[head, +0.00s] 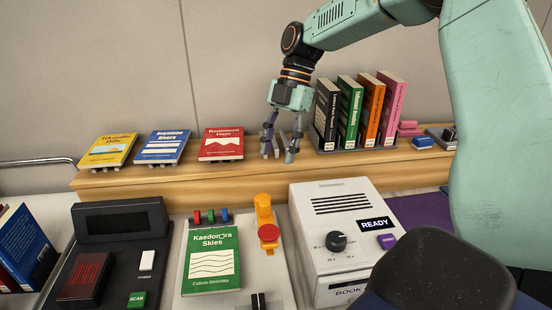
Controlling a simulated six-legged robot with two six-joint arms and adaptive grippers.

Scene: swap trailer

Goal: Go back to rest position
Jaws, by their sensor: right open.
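My right gripper (280,152) hangs open and empty in front of the wooden shelf (250,175). It is between the red book (221,144) and the row of upright books. My right arm comes in from the right side. My left gripper is not in view. A green book, Kaedonora Skies (212,262), lies on a pale panel below.
A yellow book (106,150) and a blue book (162,147) lean on the shelf. Upright black, green, orange and pink books (391,108) stand right. A white machine (335,230) reads READY. A black scanner (120,222) stands left. Open air surrounds the gripper's left side.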

